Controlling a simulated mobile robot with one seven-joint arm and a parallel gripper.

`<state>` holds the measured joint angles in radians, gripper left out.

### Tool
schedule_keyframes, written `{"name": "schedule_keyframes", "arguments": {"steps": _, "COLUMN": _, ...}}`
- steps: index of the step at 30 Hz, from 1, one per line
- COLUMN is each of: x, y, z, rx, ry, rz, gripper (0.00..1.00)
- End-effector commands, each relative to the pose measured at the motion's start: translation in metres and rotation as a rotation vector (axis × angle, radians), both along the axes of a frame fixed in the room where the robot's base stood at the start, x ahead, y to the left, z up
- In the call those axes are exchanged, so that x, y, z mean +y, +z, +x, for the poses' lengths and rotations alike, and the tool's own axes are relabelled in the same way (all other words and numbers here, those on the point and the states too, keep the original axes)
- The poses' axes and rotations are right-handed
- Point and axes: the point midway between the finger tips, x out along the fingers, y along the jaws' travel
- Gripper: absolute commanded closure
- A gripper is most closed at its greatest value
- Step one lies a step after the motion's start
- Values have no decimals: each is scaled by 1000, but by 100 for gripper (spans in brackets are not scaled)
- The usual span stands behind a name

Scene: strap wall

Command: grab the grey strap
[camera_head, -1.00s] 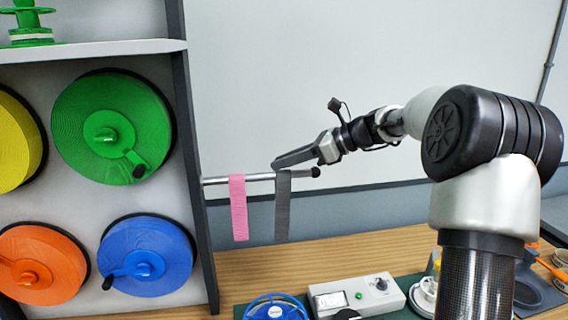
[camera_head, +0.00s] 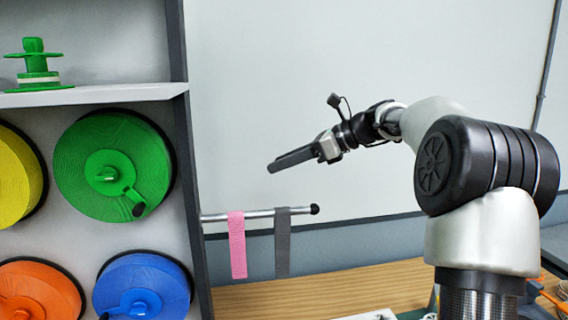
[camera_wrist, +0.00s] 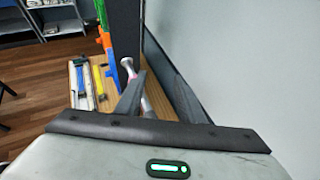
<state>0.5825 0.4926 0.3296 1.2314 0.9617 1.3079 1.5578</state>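The grey strap (camera_head: 282,243) hangs straight down from a metal rod (camera_head: 258,214) that sticks out of the rack's side, near its black end knob. A pink strap (camera_head: 237,245) hangs to its left on the same rod. My gripper (camera_head: 272,166) is above the rod and touches neither strap in the head view. In the wrist view its two dark fingers (camera_wrist: 158,92) stand apart, with the rod (camera_wrist: 147,103) seen between them, farther off. The grey strap is not clear in the wrist view; the left finger may hide it.
The rack (camera_head: 196,170) with green (camera_head: 108,170), yellow, orange and blue reels stands left of the rod. A wooden bench (camera_head: 350,285) lies below. A plain wall is behind. The space around my gripper is free.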

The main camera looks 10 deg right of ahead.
Motion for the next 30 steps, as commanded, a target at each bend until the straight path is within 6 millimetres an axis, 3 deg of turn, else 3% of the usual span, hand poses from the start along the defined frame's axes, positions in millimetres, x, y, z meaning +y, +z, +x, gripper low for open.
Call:
{"name": "schedule_keyframes", "arguments": {"steps": 1, "x": 0, "y": 0, "z": 0, "rx": 0, "ry": 0, "rz": 0, "gripper": 56}}
{"name": "schedule_keyframes", "arguments": {"steps": 5, "x": 0, "y": 0, "z": 0, "rx": 0, "ry": 0, "rz": 0, "gripper": 38}}
{"name": "schedule_keyframes", "arguments": {"steps": 13, "x": 1, "y": -1, "z": 0, "rx": 2, "ry": 4, "rz": -2, "gripper": 38}}
{"name": "schedule_keyframes", "arguments": {"steps": 17, "x": 11, "y": -8, "z": 0, "rx": 44, "ry": 54, "rz": -51, "gripper": 38}}
{"name": "schedule_keyframes", "arguments": {"steps": 23, "x": 30, "y": -41, "z": -1, "rx": 248, "ry": 161, "rz": -314, "gripper": 38}}
{"name": "schedule_keyframes", "arguments": {"steps": 30, "x": 17, "y": -70, "z": 3, "rx": 519, "ry": 4, "rz": -699, "gripper": 38}}
